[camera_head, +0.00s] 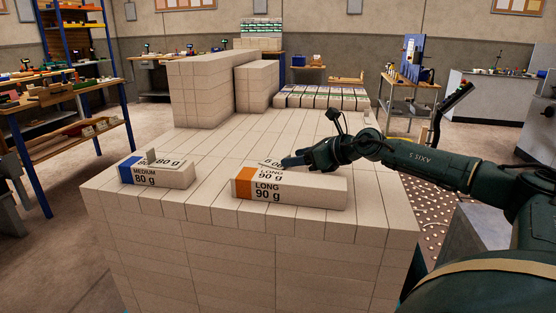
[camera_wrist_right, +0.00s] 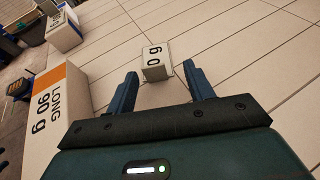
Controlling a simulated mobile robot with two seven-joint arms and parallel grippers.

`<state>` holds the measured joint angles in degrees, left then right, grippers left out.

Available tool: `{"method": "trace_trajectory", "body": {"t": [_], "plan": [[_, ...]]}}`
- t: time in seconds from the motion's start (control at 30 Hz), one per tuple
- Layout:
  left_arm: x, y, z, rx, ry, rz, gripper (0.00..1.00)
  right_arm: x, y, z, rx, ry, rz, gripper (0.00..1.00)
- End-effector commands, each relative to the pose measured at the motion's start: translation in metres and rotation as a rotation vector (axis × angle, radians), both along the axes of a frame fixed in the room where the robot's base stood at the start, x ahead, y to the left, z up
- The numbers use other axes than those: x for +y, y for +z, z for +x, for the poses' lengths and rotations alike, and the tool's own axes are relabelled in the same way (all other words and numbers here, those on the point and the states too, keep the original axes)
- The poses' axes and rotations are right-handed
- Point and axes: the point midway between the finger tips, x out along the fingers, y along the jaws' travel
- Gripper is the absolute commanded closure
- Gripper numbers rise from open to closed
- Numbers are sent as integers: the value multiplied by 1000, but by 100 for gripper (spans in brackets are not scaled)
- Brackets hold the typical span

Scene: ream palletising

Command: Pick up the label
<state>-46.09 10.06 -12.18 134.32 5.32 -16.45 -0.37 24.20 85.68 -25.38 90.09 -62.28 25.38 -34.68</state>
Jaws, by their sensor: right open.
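The label is a small folded white card (camera_wrist_right: 156,63) printed with "0 g". It stands on the pale block surface and also shows in the head view (camera_head: 269,163), just behind the long ream. My right gripper (camera_wrist_right: 160,78) is open, with the label just ahead of and between its fingertips, not gripped. In the head view my right gripper (camera_head: 288,161) comes in from the right, low behind the long ream. The long ream (camera_head: 300,191), marked LONG 90 g with an orange end, also shows in the wrist view (camera_wrist_right: 62,105). My left gripper is not in view.
Taller pale stacks (camera_head: 205,95) rise at the back. The stack top (camera_head: 215,140) between is clear.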

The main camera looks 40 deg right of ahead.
Motion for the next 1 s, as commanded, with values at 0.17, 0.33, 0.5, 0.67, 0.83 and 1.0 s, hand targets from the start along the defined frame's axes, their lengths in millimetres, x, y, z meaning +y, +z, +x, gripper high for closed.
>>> {"method": "trace_trajectory", "body": {"t": [0.17,0.33,0.5,0.67,0.83,1.0], "plan": [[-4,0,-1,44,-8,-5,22,11,2,18,-4,2,7,47],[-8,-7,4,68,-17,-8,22,18,-8,37,-2,0,5,47],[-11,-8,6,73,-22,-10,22,21,-13,44,1,1,3,47],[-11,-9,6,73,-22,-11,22,20,-13,44,1,1,1,47],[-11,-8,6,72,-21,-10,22,20,-13,44,1,1,1,57],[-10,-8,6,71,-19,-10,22,20,-13,44,1,1,1,71]]}}
